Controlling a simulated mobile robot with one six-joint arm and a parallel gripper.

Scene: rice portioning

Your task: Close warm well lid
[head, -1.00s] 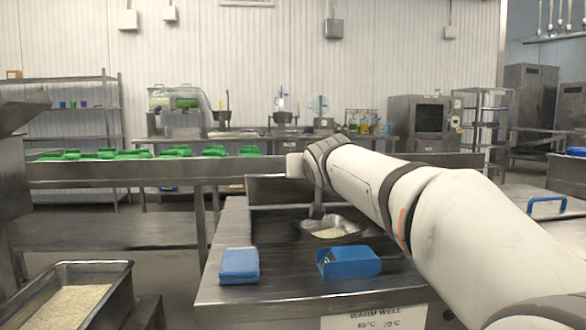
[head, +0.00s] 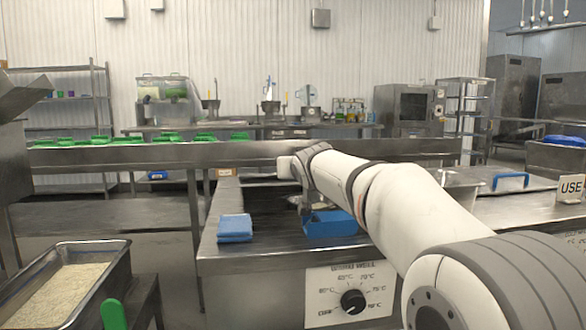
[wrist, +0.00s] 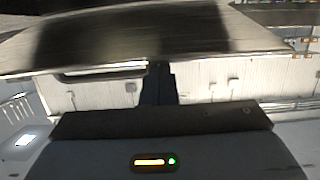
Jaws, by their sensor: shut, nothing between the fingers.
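The warm well (head: 240,262) is a steel counter unit with a dial (head: 352,301) on its front. Its lid seems to be the metal panel at the back (head: 255,181); its exact angle is hard to tell. In the wrist view a broad metal plate (wrist: 190,35), likely the lid, fills the top. My gripper (wrist: 158,68) is shut and empty, its dark fingertips at the plate's near edge; contact cannot be told. The pan in the well is largely hidden.
A blue folded cloth (head: 235,228) and a blue open box (head: 330,224) sit on the front of the well's top. A steel rail counter (head: 110,155) with green items runs behind.

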